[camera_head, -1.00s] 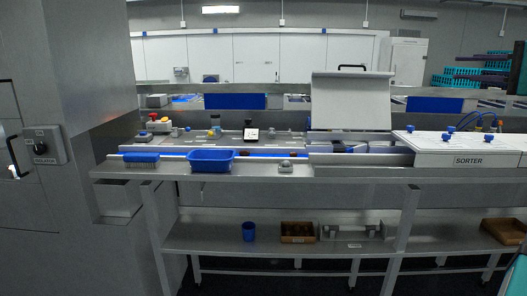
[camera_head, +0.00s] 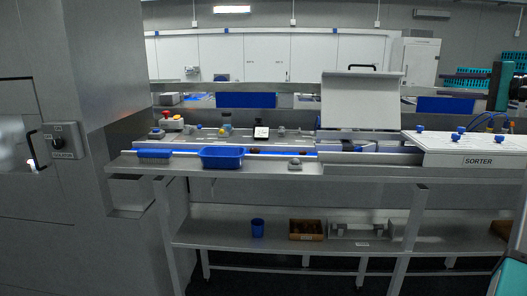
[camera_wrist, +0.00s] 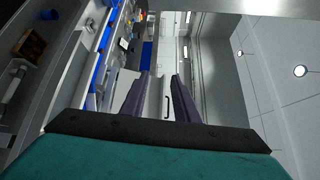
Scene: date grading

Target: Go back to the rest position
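My gripper (camera_head: 444,80) is at the right side of the head view, raised in front of the back wall and above the white sorter box (camera_head: 465,148). Its dark fingers point left, and a dark palm and teal wrist part are at the frame edge. In the wrist view the two purple-grey fingers of my gripper (camera_wrist: 160,76) stand apart with a clear gap. Nothing is between them. The gripper is well clear of the bench and touches nothing that I can see.
The steel bench (camera_head: 140,166) carries a blue tray (camera_head: 221,160), a blue brush (camera_head: 154,154) and a grey dome (camera_head: 294,164). A raised white lid (camera_head: 360,100) stands left of the gripper. The lower shelf (camera_head: 215,232) holds a blue cup (camera_head: 257,227) and a brown box (camera_head: 306,237).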

